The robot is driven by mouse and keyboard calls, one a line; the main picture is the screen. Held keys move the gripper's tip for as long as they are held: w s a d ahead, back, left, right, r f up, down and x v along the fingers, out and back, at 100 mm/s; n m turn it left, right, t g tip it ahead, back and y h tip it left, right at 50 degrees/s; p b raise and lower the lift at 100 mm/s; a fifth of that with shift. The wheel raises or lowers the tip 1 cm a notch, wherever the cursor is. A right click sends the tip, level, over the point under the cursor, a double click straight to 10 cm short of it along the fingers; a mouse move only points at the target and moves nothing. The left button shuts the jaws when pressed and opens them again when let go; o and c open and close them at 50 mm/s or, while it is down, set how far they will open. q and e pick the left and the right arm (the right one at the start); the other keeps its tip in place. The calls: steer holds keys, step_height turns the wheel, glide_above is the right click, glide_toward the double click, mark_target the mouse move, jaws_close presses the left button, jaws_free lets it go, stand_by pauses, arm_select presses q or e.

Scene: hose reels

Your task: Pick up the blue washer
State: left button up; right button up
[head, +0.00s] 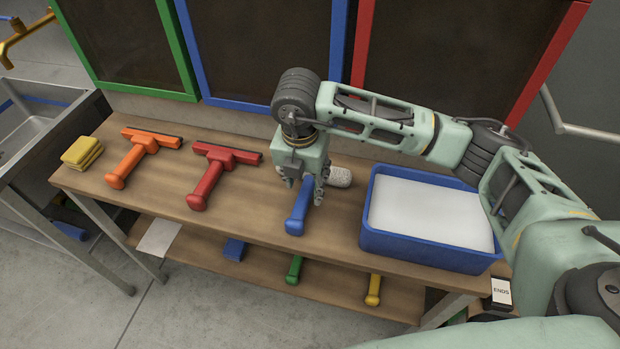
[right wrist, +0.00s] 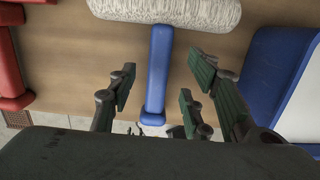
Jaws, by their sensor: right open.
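The blue washer (head: 297,212) lies on the upper wooden shelf, its blue handle toward the front edge and its white fluffy head (head: 340,177) behind, partly hidden by my gripper. My right gripper (head: 306,189) is open and points down over the handle. In the right wrist view the handle (right wrist: 158,65) runs between the spread fingers (right wrist: 160,82), with a gap on either side. The white head (right wrist: 170,10) shows beyond the fingertips. I cannot tell how far the fingertips are above the shelf. My left gripper is not in view.
A red squeegee (head: 207,184) and an orange squeegee (head: 128,163) lie to the left, with yellow sponges (head: 82,152) beyond. A blue tub (head: 428,252) with white contents stands close on the right. Green (head: 295,268) and yellow (head: 373,289) handles show on the lower shelf.

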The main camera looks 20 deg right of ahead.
mark_target(305, 191)
steer(key=f, duration=0.3)
steer(key=f+p, duration=0.1)
steer(key=f, duration=0.1)
steer(key=shift+w+d+f, duration=0.1)
steer(key=shift+w+d, duration=0.05)
steer(key=shift+w, duration=0.15)
steer(key=shift+c, duration=0.4)
jaws_close()
